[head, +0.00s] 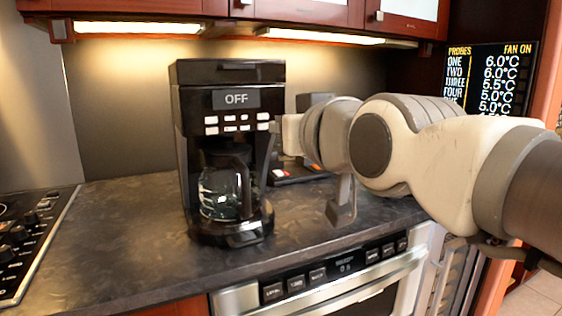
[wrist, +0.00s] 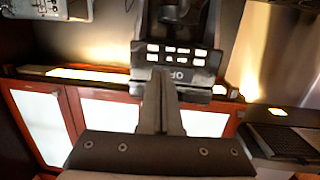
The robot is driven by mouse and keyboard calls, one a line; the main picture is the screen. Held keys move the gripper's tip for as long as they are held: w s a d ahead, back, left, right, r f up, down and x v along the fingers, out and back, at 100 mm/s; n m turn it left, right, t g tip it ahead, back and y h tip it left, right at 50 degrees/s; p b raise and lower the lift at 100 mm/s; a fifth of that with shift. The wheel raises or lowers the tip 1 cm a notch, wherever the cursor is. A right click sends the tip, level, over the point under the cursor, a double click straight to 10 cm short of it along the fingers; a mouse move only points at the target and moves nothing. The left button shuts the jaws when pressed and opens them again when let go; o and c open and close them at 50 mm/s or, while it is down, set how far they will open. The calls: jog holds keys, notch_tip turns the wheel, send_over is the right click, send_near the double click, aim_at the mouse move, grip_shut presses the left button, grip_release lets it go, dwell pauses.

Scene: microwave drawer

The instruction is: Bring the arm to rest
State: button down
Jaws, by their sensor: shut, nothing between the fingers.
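My gripper (head: 280,137) is at the end of my arm, which reaches in from the right above the counter in the head view. It points left toward the black coffee machine (head: 188,130), at about the height below its button rows. In the wrist view, which is upside down, the two fingers of my gripper (wrist: 161,78) are together with nothing between them. They overlap the coffee machine's front (wrist: 207,70) there; I cannot tell how wide the gap is. The microwave drawer (head: 395,270) below the counter looks closed.
The coffee machine holds a glass pot (head: 220,195) on the dark counter (head: 125,240). A stove top (head: 22,240) is at the left. Red cabinets (head: 330,12) hang above. A probe display (head: 490,75) is behind my arm. The counter left of the machine is clear.

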jog(key=s+d+f+m+g+h+p, duration=0.1)
jog(key=s+d+f+g+h, duration=0.15)
jog(key=s+d+f, duration=0.45)
jog(key=s+d+f+m+g+h, duration=0.2)
jog(key=s+d+f+g, duration=0.15)
jog(key=f, duration=0.75)
jog(key=s+d+f+m+g+h+p, duration=0.1)
jog(key=s+d+f+g+h, duration=0.1)
jog(key=s+d+f+g, duration=0.45)
jog(key=w+a+r+t+p, duration=0.1)
jog(key=r+p, duration=1)
jog(key=w+a+r+t+p, duration=0.1)
jog(key=a+r+p, duration=0.1)
jog(key=r+p, duration=0.9)
jog(key=shift+r+t+p, duration=0.3)
jog(key=shift+t+p, duration=0.05)
jog(key=shift+p, duration=0.45)
